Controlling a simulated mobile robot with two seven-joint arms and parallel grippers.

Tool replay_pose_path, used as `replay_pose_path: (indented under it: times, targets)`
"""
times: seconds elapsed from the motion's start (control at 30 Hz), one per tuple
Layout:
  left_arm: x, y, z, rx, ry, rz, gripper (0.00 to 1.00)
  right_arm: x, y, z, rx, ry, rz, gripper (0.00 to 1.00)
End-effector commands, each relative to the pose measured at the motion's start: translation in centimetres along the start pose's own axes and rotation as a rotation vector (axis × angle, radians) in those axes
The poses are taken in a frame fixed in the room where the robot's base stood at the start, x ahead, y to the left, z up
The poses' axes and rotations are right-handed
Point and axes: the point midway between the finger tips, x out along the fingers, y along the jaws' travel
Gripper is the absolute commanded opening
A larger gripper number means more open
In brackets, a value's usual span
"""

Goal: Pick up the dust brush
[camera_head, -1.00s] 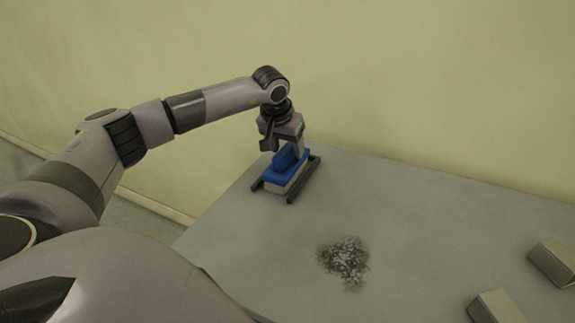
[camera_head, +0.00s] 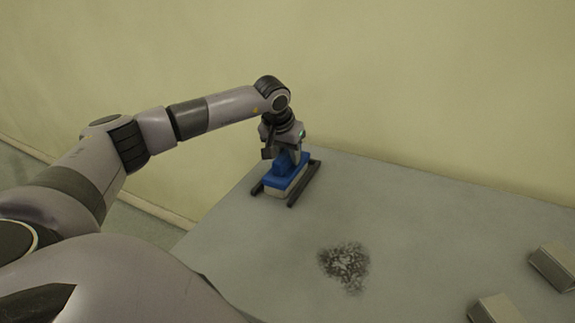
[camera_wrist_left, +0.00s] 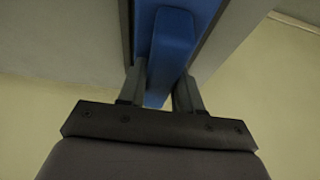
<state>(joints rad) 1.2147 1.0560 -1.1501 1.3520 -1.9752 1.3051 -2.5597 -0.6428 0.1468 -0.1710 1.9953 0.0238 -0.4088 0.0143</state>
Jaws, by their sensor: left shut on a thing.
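The dust brush (camera_head: 286,180) has a blue body with a raised blue grip and a pale underside. It sits between two dark rails (camera_head: 304,185) at the far left of the table. My left gripper (camera_head: 287,158) is above it and shut on its blue grip. In the left wrist view the blue grip (camera_wrist_left: 172,45) runs between the two fingers of my left gripper (camera_wrist_left: 160,88). The brush appears to be still down between the rails. My right gripper is in neither view.
A patch of dark dust (camera_head: 344,266) lies on the grey table (camera_head: 420,225). Two pale blocks stand at the right, one near the front edge (camera_head: 497,309) and one farther right (camera_head: 554,264). A wall rises behind the table. The table's middle is otherwise clear.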

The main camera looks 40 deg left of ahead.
Motion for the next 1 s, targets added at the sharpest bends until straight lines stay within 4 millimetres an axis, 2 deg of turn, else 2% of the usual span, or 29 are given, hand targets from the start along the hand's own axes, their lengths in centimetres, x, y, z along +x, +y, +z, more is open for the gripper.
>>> replay_pose_path:
  times: [0.17, 0.37, 0.8, 1.0]
  targets:
    - [-0.4, 0.0, -0.2, -0.001, 0.003, 0.001, 0.0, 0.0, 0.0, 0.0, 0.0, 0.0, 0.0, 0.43]
    - [-2.7, 0.0, -1.2, -0.002, 0.006, 0.003, 0.0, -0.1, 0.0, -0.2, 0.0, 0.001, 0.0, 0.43]
    - [-13.3, 0.1, -5.6, -0.001, 0.007, 0.003, 0.0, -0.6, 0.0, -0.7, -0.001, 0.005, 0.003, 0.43]
    - [-16.7, 0.1, -7.0, -0.001, 0.004, 0.002, 0.0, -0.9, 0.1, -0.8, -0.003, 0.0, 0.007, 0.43]
